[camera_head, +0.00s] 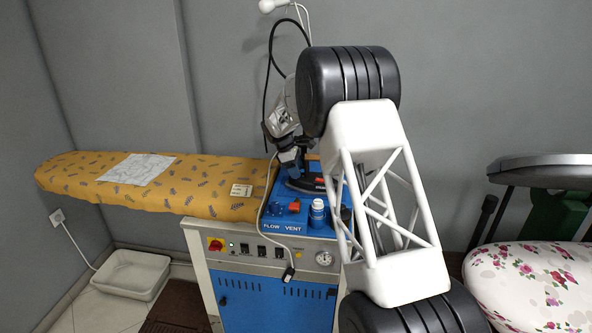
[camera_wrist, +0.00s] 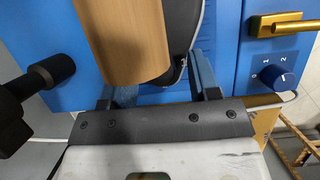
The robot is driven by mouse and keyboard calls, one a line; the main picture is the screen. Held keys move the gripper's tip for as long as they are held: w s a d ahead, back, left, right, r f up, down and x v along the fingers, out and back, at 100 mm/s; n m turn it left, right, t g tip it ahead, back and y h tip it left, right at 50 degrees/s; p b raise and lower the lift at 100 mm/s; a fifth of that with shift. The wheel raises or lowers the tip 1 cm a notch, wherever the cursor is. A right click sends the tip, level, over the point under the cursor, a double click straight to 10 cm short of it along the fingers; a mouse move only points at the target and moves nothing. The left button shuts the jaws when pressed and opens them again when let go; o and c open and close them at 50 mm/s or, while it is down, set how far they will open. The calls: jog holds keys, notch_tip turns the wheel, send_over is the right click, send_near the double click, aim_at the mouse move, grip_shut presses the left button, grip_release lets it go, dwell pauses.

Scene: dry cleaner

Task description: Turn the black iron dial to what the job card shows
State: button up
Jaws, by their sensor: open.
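My gripper (camera_head: 291,156) hangs over the iron on the blue station top. In the wrist view, my gripper's blue fingers (camera_wrist: 163,80) are apart. The iron's brown handle (camera_wrist: 120,40) shows large, near and partly between them; I cannot tell whether they touch it. The iron (camera_head: 305,184) is partly hidden by my gripper in the head view. I cannot make out a black dial on the iron for sure. A small cream card (camera_head: 241,190) with dark marks, likely the job card, is at the board's right end; its marks are too small to read.
A blue knob (camera_wrist: 272,75) marked 0, 1, 2 and a brass lever (camera_wrist: 283,24) are at right in the wrist view; a black knobbed part (camera_wrist: 50,72) is at left. A red control (camera_head: 294,206) and blue-and-white cylinder (camera_head: 318,212) stand near the front edge.

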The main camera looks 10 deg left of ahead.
jog(key=c, duration=0.9)
jog(key=shift+m+g, duration=0.9)
jog(key=shift+m, duration=1.5)
jog(key=shift+w, duration=0.1)
jog(key=o, duration=0.9)
jog(key=shift+r, duration=0.15)
